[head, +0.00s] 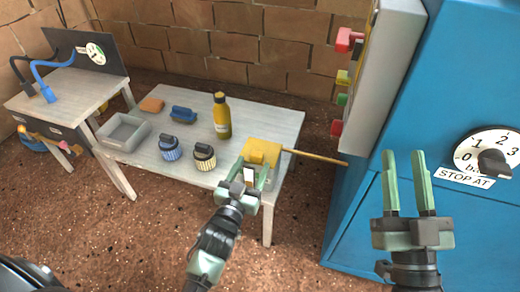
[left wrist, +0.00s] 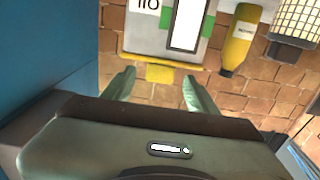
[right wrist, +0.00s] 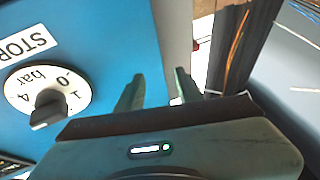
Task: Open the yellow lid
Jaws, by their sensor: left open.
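The yellow lid (head: 262,151) is at the right front end of the grey table, partly covered by my left gripper. In the left wrist view a yellow strip (left wrist: 160,61), apparently its edge, runs along a grey box (left wrist: 140,38) with a white label and green sides. My left gripper (head: 253,168) is open in front of it, with the strip beyond and between its fingertips; contact cannot be told. My right gripper (head: 403,156) is open and empty in front of the blue cabinet (head: 350,215).
A thin brown rod (head: 315,157) sticks out rightward beside the lid. A yellow bottle (head: 221,117), two round brushes (head: 204,157) and a grey tray (head: 123,132) stand to the left. A grey wall unit (head: 378,70) and a dial (head: 487,150) are at right.

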